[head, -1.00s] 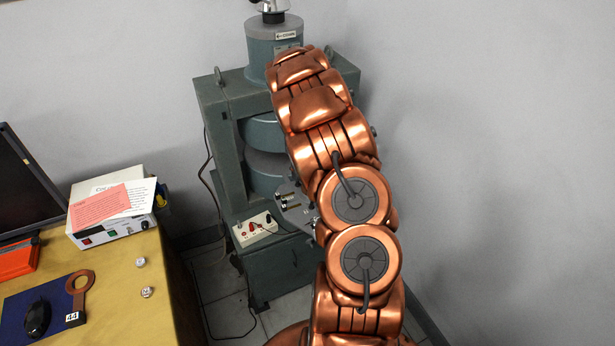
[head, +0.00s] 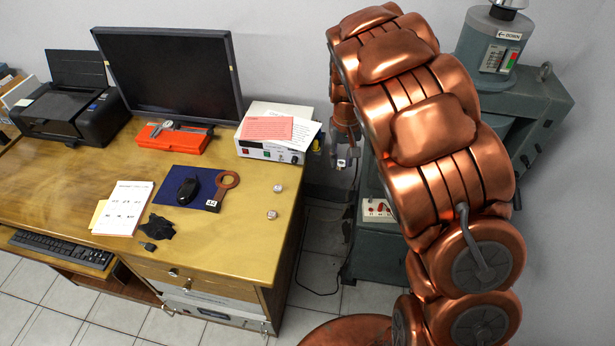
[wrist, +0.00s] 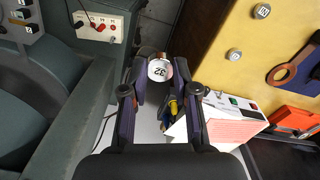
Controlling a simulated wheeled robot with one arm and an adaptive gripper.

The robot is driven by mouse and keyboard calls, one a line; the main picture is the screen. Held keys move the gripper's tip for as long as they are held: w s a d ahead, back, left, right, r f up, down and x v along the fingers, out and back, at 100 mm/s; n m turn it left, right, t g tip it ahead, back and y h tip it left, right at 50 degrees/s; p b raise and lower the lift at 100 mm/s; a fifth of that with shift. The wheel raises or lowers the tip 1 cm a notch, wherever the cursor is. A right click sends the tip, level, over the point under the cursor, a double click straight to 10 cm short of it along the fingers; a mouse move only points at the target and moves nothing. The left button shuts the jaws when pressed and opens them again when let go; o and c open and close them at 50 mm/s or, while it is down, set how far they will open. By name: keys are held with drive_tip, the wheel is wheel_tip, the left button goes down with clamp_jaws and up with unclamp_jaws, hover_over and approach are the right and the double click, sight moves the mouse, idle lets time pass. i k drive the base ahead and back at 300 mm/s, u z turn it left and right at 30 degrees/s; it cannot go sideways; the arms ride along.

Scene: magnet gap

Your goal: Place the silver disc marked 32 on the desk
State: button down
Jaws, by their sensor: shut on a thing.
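The silver disc marked 32 (wrist: 160,70) is held between the fingertips of my gripper (wrist: 156,76) in the wrist view; its number faces the camera. My gripper (head: 343,162) is shut on it in the gap between the desk and the grey-green magnet, above the floor. In the head view the disc (head: 341,162) looks small and pale at the fingertips. The wooden desk (head: 262,235) lies left of my gripper, and its yellow top also shows in the wrist view (wrist: 240,80). The disc is apart from the desk.
Two small silver discs (head: 278,188) (head: 271,214) stand near the desk's right edge. A white instrument box with papers (head: 255,150) sits at the back right corner. A copper ring paddle (head: 222,190) and mouse (head: 188,190) lie on a blue pad. The front right desktop is clear.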

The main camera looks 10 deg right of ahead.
sight(244, 213)
drive_tip(key=u, duration=3.8)
drive_tip(key=i, duration=0.35)
drive_tip(key=z, duration=2)
